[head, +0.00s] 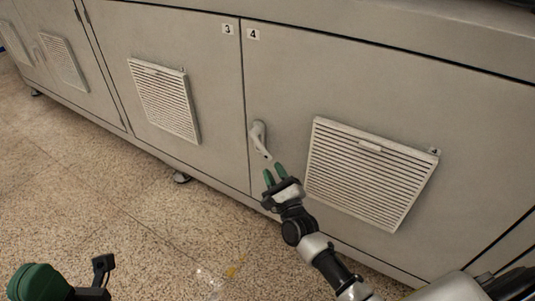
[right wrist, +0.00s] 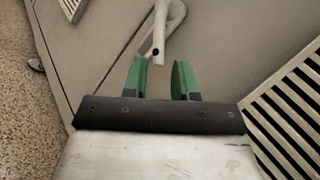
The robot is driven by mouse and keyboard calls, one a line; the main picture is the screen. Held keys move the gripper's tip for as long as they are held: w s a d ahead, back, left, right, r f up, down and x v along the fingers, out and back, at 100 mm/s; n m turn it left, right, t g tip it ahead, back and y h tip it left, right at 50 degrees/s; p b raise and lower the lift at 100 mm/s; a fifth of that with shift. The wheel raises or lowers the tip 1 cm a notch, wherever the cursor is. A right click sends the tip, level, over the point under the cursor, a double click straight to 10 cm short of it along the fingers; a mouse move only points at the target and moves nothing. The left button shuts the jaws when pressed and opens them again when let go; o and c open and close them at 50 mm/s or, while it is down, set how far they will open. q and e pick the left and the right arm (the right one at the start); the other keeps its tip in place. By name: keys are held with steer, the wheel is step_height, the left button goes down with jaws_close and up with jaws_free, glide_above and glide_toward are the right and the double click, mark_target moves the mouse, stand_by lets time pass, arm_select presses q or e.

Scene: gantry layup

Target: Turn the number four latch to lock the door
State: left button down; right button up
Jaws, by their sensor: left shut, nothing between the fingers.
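The number four latch (head: 259,139) is a pale grey lever handle near the left edge of the door marked 4 (head: 290,85). It hangs down from its pivot, tilted slightly right. The door looks flush with its neighbour. My right gripper (head: 275,174) is open, with green fingers pointing at the latch's lower end, just short of it and apart. My left gripper (head: 38,280) is shut at the lower left, partly cut off by the frame.
The door marked 3 (head: 200,55) lies to the left, with a louvred vent (head: 165,98). Another vent (head: 370,170) sits right of the latch. The speckled floor (head: 120,200) is open in front of the cabinet. A levelling foot (head: 181,178) stands under the cabinet.

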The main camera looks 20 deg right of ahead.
steer(key=shift+v, duration=1.4)
